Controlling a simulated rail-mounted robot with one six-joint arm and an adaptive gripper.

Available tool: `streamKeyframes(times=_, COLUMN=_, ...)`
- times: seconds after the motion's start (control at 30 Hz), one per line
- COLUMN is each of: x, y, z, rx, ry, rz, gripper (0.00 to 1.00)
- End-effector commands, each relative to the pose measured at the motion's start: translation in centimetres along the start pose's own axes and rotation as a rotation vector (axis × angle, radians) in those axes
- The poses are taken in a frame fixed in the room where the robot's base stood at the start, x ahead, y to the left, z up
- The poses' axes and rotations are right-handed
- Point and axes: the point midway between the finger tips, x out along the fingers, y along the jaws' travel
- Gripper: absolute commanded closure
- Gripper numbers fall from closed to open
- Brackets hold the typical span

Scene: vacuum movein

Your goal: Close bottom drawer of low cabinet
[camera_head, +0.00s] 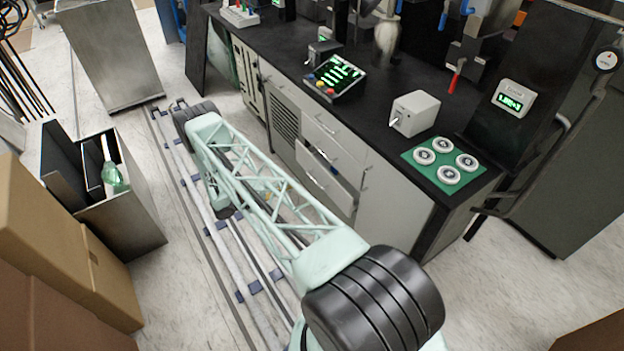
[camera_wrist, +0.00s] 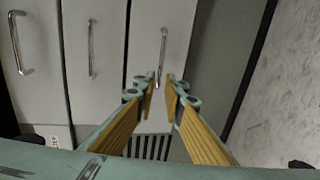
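The low grey cabinet (camera_head: 400,185) stands under the black bench top. Its bottom drawer (camera_head: 330,185) sticks out from the front, with a dark gap above its face. In the wrist view three drawer fronts show sideways, each with a bar handle. The rightmost front, on the floor side, looks like the bottom drawer (camera_wrist: 178,25), and its handle (camera_wrist: 163,55) lies just beyond my fingertips. My gripper (camera_wrist: 161,79) is open with nothing between its yellow-padded fingers. Contact with the handle cannot be told. My arm hides the gripper in the head view.
A vented panel (camera_head: 285,125) adjoins the drawers on the left. The bench top carries a small white box (camera_head: 414,113) and a green pad (camera_head: 440,160) with round pieces. Cardboard boxes (camera_head: 60,240) and a metal bin (camera_head: 130,215) stand left of my rail. Pale floor is clear at right.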

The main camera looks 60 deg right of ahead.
Motion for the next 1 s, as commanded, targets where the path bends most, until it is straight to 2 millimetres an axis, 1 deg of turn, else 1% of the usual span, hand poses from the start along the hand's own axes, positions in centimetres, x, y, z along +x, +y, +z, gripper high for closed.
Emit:
streamKeyframes(times=0.1, x=1.5, y=-0.1, z=0.1, rx=0.000, ry=-0.001, rz=0.000, gripper=0.90)
streamKeyframes(times=0.7, x=8.7, y=-0.1, z=0.1, rx=0.000, ry=-0.001, rz=0.000, gripper=0.90)
streamKeyframes(times=0.9, x=10.4, y=-0.1, z=0.0, rx=0.000, ry=0.000, rz=0.000, gripper=0.90)
streamKeyframes(times=1.0, x=10.9, y=-0.1, z=0.0, rx=0.000, ry=0.000, rz=0.000, gripper=0.90)
